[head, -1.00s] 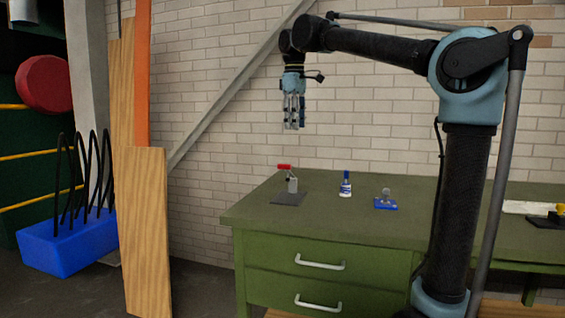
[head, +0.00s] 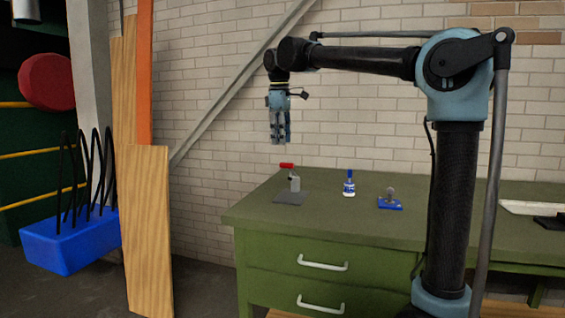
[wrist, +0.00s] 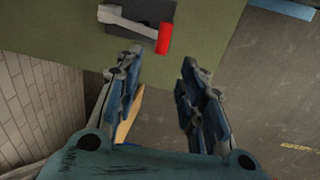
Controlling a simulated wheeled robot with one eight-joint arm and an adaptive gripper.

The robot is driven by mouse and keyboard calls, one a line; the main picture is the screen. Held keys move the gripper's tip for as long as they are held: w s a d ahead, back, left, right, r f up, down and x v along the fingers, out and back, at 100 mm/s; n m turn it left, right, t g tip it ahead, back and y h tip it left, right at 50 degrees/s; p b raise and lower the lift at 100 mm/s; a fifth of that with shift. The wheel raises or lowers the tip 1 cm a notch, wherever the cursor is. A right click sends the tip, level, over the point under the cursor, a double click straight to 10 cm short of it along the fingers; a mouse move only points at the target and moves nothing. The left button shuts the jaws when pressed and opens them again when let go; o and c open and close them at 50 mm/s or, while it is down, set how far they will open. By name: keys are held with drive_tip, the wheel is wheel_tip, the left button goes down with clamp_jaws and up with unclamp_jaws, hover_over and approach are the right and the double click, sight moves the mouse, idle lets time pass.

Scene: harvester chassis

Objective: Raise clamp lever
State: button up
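The clamp (head: 294,184) stands on a dark base plate (head: 289,199) near the left end of the green workbench. Its red-handled lever (head: 286,165) lies about level, its red end pointing left in the head view. In the wrist view the red lever end (wrist: 164,38) is at the top, ahead of my fingers, and the grey plate (wrist: 128,12) is partly cut off by the frame's top edge. My gripper (head: 280,142) points down, above and slightly left of the lever, not touching it. In the wrist view my gripper (wrist: 160,75) has its fingers spread with nothing between them.
A blue-and-white bottle (head: 348,185) and a small blue-based part (head: 390,203) stand right of the clamp on the green workbench (head: 330,225). Wooden boards (head: 148,230) lean at the left, beside a blue box (head: 70,243). A brick wall is behind.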

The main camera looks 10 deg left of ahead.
drive_tip(key=f, duration=0.8)
drive_tip(key=shift+w+f, duration=0.25)
drive_tip(key=shift+w, duration=0.1)
clamp_jaws()
